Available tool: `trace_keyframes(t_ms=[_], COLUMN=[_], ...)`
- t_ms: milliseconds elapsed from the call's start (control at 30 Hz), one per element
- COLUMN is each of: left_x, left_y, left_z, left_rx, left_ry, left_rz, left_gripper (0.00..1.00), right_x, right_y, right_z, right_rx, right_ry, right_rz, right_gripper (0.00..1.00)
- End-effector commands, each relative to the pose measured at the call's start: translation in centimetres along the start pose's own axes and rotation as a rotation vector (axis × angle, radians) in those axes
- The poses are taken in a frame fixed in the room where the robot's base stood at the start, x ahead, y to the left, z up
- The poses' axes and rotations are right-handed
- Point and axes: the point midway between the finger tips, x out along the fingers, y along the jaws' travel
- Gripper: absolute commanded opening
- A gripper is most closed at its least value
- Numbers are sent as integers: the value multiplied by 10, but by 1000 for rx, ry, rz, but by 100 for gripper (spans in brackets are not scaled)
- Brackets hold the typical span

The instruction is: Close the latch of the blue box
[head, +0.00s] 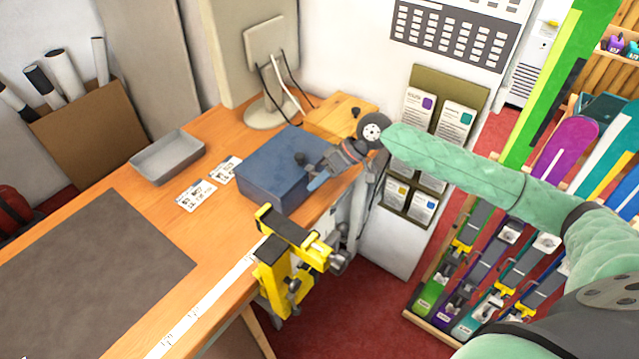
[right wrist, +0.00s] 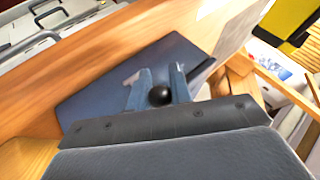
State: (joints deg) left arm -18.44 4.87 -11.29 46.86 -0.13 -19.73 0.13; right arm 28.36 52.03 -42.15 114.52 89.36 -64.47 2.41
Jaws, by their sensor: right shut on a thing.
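The blue box (head: 270,166) sits at the right end of the wooden bench with its lid down. My right gripper (head: 310,174) is at the box's right side. In the right wrist view the two blue-grey fingers of that gripper (right wrist: 158,90) are shut on a round black knob (right wrist: 160,96), seemingly the latch's, in front of the dark blue box face (right wrist: 95,104). The rest of the latch is hidden, so I cannot tell how it stands. My left gripper is not in view.
A yellow clamp-like tool (head: 285,262) stands at the bench's front edge, near the box. A grey tray (head: 168,160), printed cards (head: 197,194) and a dark mat (head: 85,262) lie to the left. A wooden block (head: 335,116) and a monitor stand (head: 268,116) are behind the box.

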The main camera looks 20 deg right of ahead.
Motion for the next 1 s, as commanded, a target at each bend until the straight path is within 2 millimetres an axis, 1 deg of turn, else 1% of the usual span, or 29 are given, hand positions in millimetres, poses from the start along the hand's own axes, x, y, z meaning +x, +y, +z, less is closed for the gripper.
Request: trace_keyframes(t_ms=[467, 500, 567, 600, 867, 1000], left_x=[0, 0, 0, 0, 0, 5], left_y=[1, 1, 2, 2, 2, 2], left_z=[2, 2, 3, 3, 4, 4], left_rx=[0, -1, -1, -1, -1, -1], left_ry=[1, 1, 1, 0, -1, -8], left_rz=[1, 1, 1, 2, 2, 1], left_gripper=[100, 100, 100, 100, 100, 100], right_x=[1, 1, 1, 1, 0, -7], right_y=[1, 1, 1, 1, 1, 3], right_z=[-2, -2, -2, -2, -2, -2], right_rx=[6, 6, 6, 6, 6, 5], right_ry=[-11, -11, -11, -11, -10, -9], right_rz=[1, 1, 1, 1, 1, 3], right_gripper=[0, 29, 41, 42, 42, 42])
